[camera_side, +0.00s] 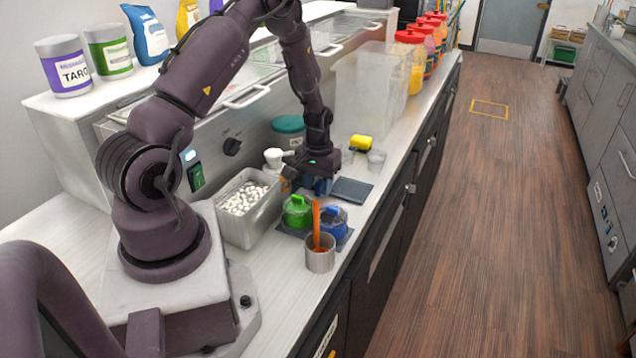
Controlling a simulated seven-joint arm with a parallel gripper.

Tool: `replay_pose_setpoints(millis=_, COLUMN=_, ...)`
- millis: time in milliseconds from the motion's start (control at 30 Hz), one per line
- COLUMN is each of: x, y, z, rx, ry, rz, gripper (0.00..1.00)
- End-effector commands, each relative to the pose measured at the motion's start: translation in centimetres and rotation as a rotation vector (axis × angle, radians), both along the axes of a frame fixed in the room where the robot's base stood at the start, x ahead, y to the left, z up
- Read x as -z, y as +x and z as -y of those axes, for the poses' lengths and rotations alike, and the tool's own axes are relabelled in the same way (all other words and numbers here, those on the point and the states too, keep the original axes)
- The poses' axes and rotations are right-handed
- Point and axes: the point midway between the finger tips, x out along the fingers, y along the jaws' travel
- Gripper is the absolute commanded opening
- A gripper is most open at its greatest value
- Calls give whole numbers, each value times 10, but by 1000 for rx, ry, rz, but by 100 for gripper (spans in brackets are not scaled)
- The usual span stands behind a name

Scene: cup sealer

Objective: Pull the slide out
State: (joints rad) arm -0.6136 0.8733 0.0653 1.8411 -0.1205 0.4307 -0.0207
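A flat dark plate (352,190) lies on the counter just right of my gripper. Whether it belongs to the sealer is unclear. My arm hides part of the area behind the gripper.
A clear bin (366,92) stands behind. The counter's right edge is close.

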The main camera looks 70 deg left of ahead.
Motion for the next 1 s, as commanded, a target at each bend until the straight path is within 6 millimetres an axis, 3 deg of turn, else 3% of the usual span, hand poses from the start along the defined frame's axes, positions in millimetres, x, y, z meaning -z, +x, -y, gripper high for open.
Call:
replay_pose_setpoints(millis=100, x=0, y=0, z=0, rx=0, ry=0, rz=0, gripper=37)
replay_pose_setpoints(millis=267, x=-1, y=0, z=0, rx=0, ry=0, rz=0, gripper=0)
replay_pose_setpoints(millis=533, x=-1, y=6, z=6, rx=4, ry=0, rz=0, gripper=0)
replay_pose_setpoints(millis=800, x=-1, y=51, z=49, rx=8, ry=1, rz=1, gripper=0)
replay_pose_setpoints(millis=1000, x=-1, y=67, z=66, rx=3, ry=1, rz=1, gripper=0)
